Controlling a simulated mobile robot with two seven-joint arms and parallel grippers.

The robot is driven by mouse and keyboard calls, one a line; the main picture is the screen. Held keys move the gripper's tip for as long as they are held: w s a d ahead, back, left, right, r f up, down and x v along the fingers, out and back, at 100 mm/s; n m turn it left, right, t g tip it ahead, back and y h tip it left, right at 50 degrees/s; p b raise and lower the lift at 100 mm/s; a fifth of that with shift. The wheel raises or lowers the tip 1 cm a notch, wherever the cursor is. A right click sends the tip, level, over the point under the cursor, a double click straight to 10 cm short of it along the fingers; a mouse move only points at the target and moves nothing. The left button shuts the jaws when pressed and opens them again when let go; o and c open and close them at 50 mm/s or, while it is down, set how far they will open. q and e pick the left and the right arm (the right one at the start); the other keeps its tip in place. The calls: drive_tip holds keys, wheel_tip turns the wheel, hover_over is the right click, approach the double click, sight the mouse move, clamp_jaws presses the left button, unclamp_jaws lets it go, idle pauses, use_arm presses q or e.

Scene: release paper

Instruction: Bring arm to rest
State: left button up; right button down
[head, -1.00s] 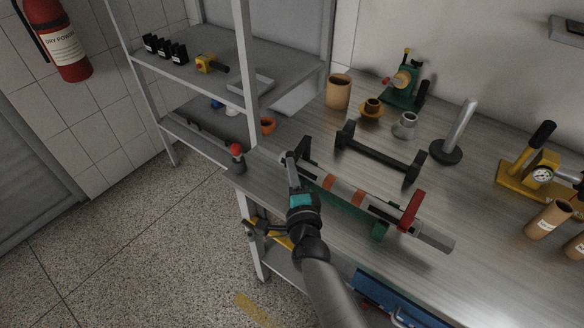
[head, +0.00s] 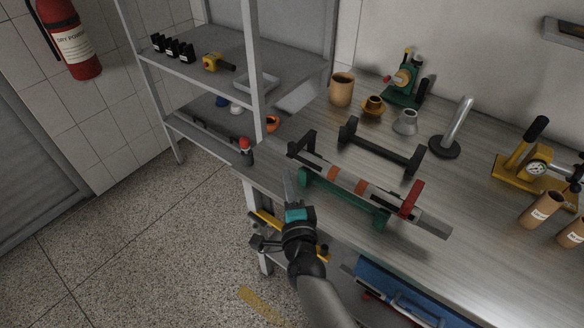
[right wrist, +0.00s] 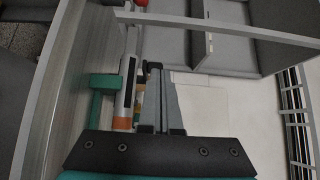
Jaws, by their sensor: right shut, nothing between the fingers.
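My right gripper (head: 291,188) is shut and empty. In the head view it is at the front edge of the workbench, left of the green stand (head: 343,198). A long grey bar with orange bands (head: 347,187) lies on that stand, with a red upright lever (head: 411,199) near its right end. In the right wrist view my shut fingers (right wrist: 158,98) point ahead, with the banded bar (right wrist: 126,88) and the green stand (right wrist: 102,84) just to their left. My left gripper is not in view.
A black stand (head: 380,150) is behind the bar on the workbench (head: 470,215). The grey shelf rack (head: 205,85) rises at left. The speckled floor (head: 150,220) is clear.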

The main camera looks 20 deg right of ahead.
drive_tip(key=s+a+p, duration=0.1)
drive_tip(key=s+a, duration=0.1)
drive_tip(key=s, duration=0.4)
drive_tip(key=s+f+n+g+y+b, duration=0.1)
drive_tip(key=s+f+n+g+b, duration=0.25)
drive_tip(key=f, duration=0.65)
drive_tip(key=s+f+n+g+y, duration=0.2)
drive_tip(key=s+f+n, duration=0.35)
drive_tip(key=f, duration=0.55)
drive_tip(key=s+f+n+g+y+b, duration=0.1)
drive_tip(key=s+f+n+g+b, duration=0.25)
drive_tip(key=f, duration=0.65)
use_arm(q)
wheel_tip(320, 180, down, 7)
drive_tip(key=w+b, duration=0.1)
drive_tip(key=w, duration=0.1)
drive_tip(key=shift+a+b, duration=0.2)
drive_tip(key=shift+b, duration=0.1)
use_arm(e)
drive_tip(key=s+d+f+n+g+h, duration=0.1)
drive_tip(key=s+d+f+n+g, duration=0.3)
drive_tip(key=s+f, duration=0.3)
drive_tip(key=s+d+f+n+g+h, duration=0.1)
drive_tip(key=s+d+f+n+g, duration=0.3)
drive_tip(key=s, duration=1.2)
wheel_tip(320, 180, down, 4)
drive_tip(key=shift+s+d+f+n, duration=0.15)
drive_tip(key=shift+s+d+n, duration=0.15)
drive_tip(key=shift+d+n, duration=0.4)
drive_tip(key=shift+d, duration=0.1)
